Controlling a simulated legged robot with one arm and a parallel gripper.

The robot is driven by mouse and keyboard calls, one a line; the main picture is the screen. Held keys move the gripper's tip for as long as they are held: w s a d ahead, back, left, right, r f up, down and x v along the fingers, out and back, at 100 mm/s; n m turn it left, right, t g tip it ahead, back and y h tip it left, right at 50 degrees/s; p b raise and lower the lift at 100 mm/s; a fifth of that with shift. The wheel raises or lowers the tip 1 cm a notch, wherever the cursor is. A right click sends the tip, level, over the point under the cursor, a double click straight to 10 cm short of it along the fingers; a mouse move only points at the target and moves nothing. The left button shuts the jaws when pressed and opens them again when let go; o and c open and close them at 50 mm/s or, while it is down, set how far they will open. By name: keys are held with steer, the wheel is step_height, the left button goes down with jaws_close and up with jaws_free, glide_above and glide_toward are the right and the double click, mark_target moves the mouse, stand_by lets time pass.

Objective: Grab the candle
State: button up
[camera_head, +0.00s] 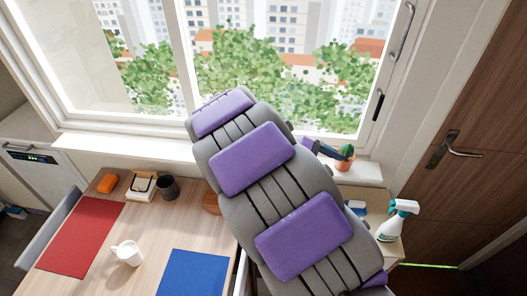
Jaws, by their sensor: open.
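I cannot pick out a candle for sure. A dark grey cup-shaped thing (167,187) stands on the wooden table (190,222) at the left, and I cannot tell whether it is a candle. My large grey and purple arm crosses the middle of the view and hides much of the table's right side and the sill behind it. A small dark purple and grey piece sticks out at the arm's right, by the plant. I cannot make out my gripper's fingers.
On the table are a red mat (82,237), a blue mat (193,273), a white mug (127,253), an orange block (107,183) and a small black-and-cream item (142,185). A potted cactus (345,158) and a spray bottle (398,220) stand right. A wooden door (480,110) is far right.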

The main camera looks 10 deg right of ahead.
steer(key=w+a+f+n+t+h+p, duration=0.1)
steer(key=w+a+f+n+t+h, duration=0.2)
steer(key=w, duration=0.4)
steer(key=w+a+f+n+t+h+p, duration=0.1)
steer(key=w+a+f+n+t+h, duration=0.1)
steer(key=w+a+n, duration=0.45)
steer(key=w+a+f+n+t+p, duration=0.1)
steer(key=w+a+f+n+t, duration=0.25)
steer(key=a+f, duration=0.3)
steer(key=w+a+f+n+t+p, duration=0.1)
steer(key=w+a+f+n+t, duration=0.2)
steer(key=a+f, duration=0.35)
steer(key=shift+m+t+y, duration=0.3)
steer(key=shift+t, duration=0.05)
steer(key=x, duration=0.4)
steer(key=b+x, duration=0.1)
steer(key=x, duration=0.2)
steer(key=r+b+x, duration=0.1)
steer(key=x, duration=0.3)
steer(key=shift+w+d, duration=0.1)
steer(key=shift+w, duration=0.35)
steer(key=shift+w+d+f+b, duration=0.15)
steer(key=shift+w+d+b, duration=0.25)
steer(key=shift+w+d, duration=0.95)
steer(key=shift+d, duration=0.35)
steer(key=c, duration=1.2)
